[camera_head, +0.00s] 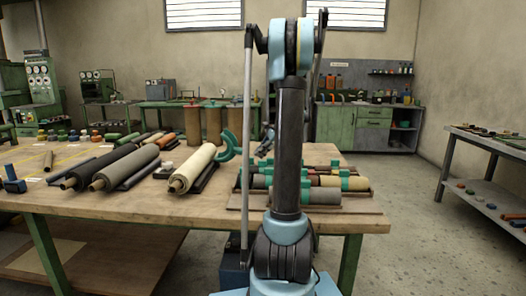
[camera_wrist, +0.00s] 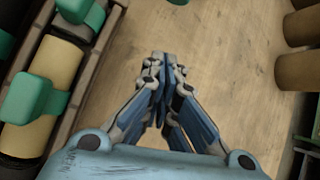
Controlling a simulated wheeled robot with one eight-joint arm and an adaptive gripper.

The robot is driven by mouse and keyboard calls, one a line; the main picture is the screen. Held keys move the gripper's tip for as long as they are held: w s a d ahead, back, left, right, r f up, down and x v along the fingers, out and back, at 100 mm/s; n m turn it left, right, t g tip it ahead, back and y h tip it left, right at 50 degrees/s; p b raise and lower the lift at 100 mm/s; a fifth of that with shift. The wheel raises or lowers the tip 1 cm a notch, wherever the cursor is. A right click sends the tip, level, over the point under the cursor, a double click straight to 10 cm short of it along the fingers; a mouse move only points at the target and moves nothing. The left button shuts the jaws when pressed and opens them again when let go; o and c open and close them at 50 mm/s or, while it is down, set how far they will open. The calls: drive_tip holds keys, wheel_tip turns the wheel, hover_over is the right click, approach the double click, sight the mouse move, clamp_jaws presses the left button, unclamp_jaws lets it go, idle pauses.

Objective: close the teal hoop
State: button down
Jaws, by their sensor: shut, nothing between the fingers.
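In the head view a teal hoop (camera_head: 228,146) stands raised as an open curved arc, at the left rear of the rack of rolls. Other teal hoops (camera_head: 307,192) sit across rolls in the rack. In the wrist view one teal hoop (camera_wrist: 36,98) lies over a tan roll (camera_wrist: 55,65), and another teal piece (camera_wrist: 82,10) shows at the top left; I cannot tell which is the raised one. My gripper (camera_wrist: 163,60) is shut and empty, over bare wood to the right of the rack.
The wooden table (camera_head: 120,195) carries the rack (camera_head: 355,202) and, to its left, a cream roll (camera_head: 195,167) and dark rolls (camera_head: 110,165). Brown cylinders (camera_wrist: 298,70) show at the right of the wrist view. Bare wood lies between them and the rack.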

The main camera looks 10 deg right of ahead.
drive_tip(key=x, duration=0.5)
drive_tip(key=shift+a+f, duration=0.1)
drive_tip(key=shift+a, duration=0.1)
drive_tip(key=shift+s+a+r, duration=0.25)
drive_tip(key=shift+a+r, duration=0.35)
drive_tip(key=shift+r, duration=0.25)
drive_tip(key=shift+a+r, duration=0.6)
drive_tip(key=shift+r, duration=0.2)
drive_tip(key=shift+s+d+r, duration=0.1)
drive_tip(key=shift+d, duration=0.05)
